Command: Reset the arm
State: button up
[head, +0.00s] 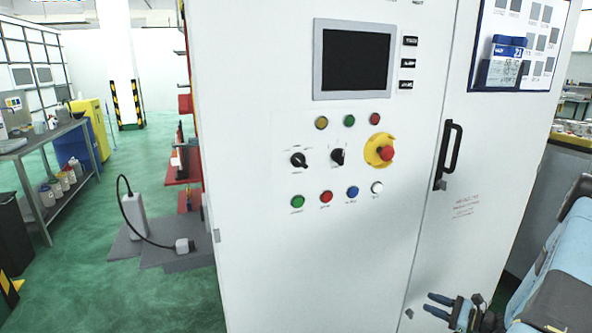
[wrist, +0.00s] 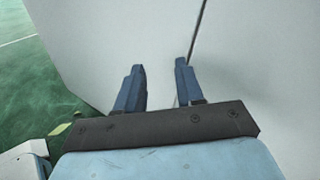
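My gripper (head: 433,303) is at the lower right of the head view, in front of the lower part of a white control cabinet (head: 300,245). Its two blue fingers are apart with nothing between them. In the wrist view my gripper (wrist: 160,84) also shows open and empty, its fingers pointing at the white cabinet face (wrist: 110,35). A dark door seam runs just beyond the right finger. I cannot tell whether the fingertips touch the cabinet. My light blue arm reaches in from the right edge of the head view.
The cabinet carries a dark screen (head: 356,60), several buttons, a red emergency stop (head: 386,154) on yellow, and a black door handle (head: 447,155). A grey workbench (head: 45,138) stands at left. A corded white device (head: 134,215) is on the floor. Green floor (head: 90,260) is open at left.

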jog(key=s+a+r+n+g+h, duration=0.25)
jog(key=a+r+n+g, duration=0.4)
jog(key=r, duration=0.75)
jog(key=s+a+r+n+g+h, duration=0.1)
jog(key=s+a+r+n+g, duration=0.25)
jog(key=a+r+n, duration=0.75)
jog(key=s+a+r+n+t+h, duration=0.2)
jog(key=s+r+h, duration=0.2)
jog(key=s+r, duration=0.6)
jog(key=s+a+r+n+t+h, duration=0.1)
jog(key=s+r+n+t+h, duration=0.1)
jog(key=s+r+h, duration=0.3)
jog(key=s+r+n, duration=0.1)
jog(key=s+r, duration=0.3)
jog(key=r, duration=0.3)
jog(key=shift+s+a, duration=0.35)
jog(key=shift+a, duration=0.05)
